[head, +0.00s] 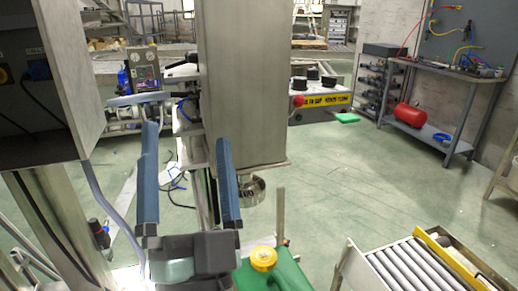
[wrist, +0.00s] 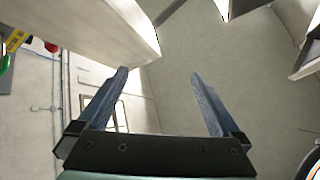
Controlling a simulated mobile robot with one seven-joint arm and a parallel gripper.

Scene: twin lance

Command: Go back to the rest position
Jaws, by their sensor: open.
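My gripper (head: 188,172) is in the lower left of the head view, with its two blue fingers spread apart and pointing up. Nothing is between the fingers. In the wrist view my gripper (wrist: 167,98) is also open and empty. Behind it in the head view stands a tall metal column (head: 245,80); its lower end is close behind the right finger in the picture. Whether they touch, I cannot tell.
A green canister with a yellow cap (head: 264,258) is at the bottom, right of my gripper. A roller conveyor (head: 405,268) lies at lower right. A grey cabinet (head: 55,75) is at left. A workbench (head: 440,75) stands far right. Green floor (head: 340,180) is clear mid-right.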

